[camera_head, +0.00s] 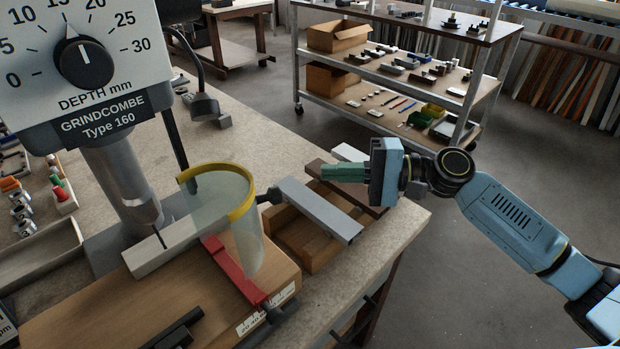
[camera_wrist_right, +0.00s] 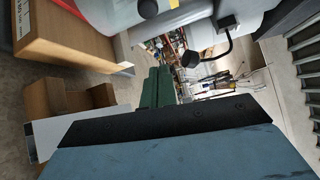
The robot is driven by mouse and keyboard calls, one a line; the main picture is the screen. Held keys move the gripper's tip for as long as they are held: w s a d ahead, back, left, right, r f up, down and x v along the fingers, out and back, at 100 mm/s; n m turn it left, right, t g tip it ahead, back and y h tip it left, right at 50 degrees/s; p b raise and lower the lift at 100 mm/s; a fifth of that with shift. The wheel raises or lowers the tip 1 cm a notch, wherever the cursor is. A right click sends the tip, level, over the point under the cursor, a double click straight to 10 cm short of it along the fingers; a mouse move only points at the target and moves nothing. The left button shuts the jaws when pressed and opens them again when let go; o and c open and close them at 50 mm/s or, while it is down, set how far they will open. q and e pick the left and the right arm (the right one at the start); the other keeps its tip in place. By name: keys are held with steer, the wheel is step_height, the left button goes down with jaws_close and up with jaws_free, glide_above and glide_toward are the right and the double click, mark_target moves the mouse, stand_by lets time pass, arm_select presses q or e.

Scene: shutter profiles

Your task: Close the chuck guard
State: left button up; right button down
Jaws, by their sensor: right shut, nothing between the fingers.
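The chuck guard (camera_head: 250,235) is a clear curved shield with a yellow rim (camera_head: 240,209). It stands to the right of the drill's chuck (camera_head: 143,215), over the work area, and the chuck is exposed on its left. A dark knob (camera_head: 271,196) sits at the right end of the rim. My right gripper (camera_head: 324,172) has green fingers pressed together and holds nothing. It is to the right of the guard and knob, apart from them. Its fingers also show in the wrist view (camera_wrist_right: 157,72). My left gripper is not in view.
The drill head (camera_head: 75,60) with its depth dial fills the upper left. A red clamp bar (camera_head: 235,270) crosses a wooden block (camera_head: 120,300) under the guard. A grey bar (camera_head: 318,210) lies on wooden blocks below my right gripper. A shelf trolley (camera_head: 400,80) stands behind.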

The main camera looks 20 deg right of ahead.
steer(key=p+x, duration=0.2)
steer(key=x, duration=0.7)
steer(key=s, duration=0.1)
steer(key=s+p, duration=0.1)
steer(key=s+a, duration=0.1)
steer(key=shift+s+r+p, duration=0.25)
steer(key=shift+s+p, duration=0.1)
steer(key=shift+s, duration=0.05)
